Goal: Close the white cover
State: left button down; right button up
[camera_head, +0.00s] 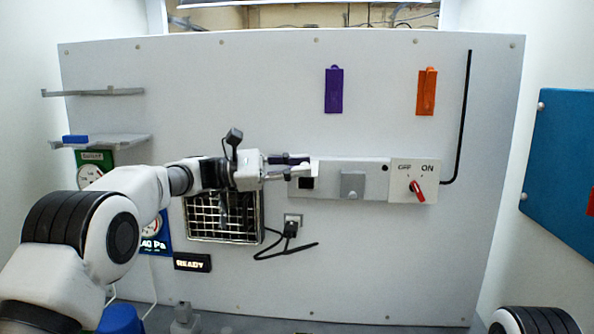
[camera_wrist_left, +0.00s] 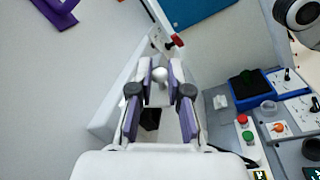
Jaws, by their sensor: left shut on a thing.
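The white cover (camera_head: 313,166) is on the left part of a long grey wall box (camera_head: 335,192), partly hidden by my gripper. A dark square opening (camera_head: 306,183) shows just below my fingertips. My left gripper (camera_head: 304,168) reaches in from the left at the cover. In the left wrist view, my left gripper (camera_wrist_left: 160,78) has its two purple-padded fingers closed around a small white rounded piece (camera_wrist_left: 160,73), which looks like the cover's knob. The dark opening (camera_wrist_left: 150,119) shows between the fingers. I cannot tell the cover's exact angle. My right gripper is out of view.
Right of the opening are a grey square block (camera_head: 353,185) and an OFF/ON panel (camera_head: 402,172) with a red lever (camera_head: 417,190). Below are a wire grille (camera_head: 222,233) and a plugged black cable (camera_head: 290,230). Purple (camera_head: 334,90) and orange (camera_head: 427,91) pieces hang above.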

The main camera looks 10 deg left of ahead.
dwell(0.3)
pick_arm(q)
jog(key=c, duration=1.2)
grip_release()
jog(key=shift+o, duration=0.4)
jog(key=shift+w+d+f, duration=0.1)
jog(key=shift+w, duration=0.1)
jog(key=shift+s+a, duration=0.15)
jog(key=shift+a, duration=0.35)
jog(key=s+a+f, duration=0.1)
jog(key=a, duration=0.9)
jog(key=shift+a, duration=0.4)
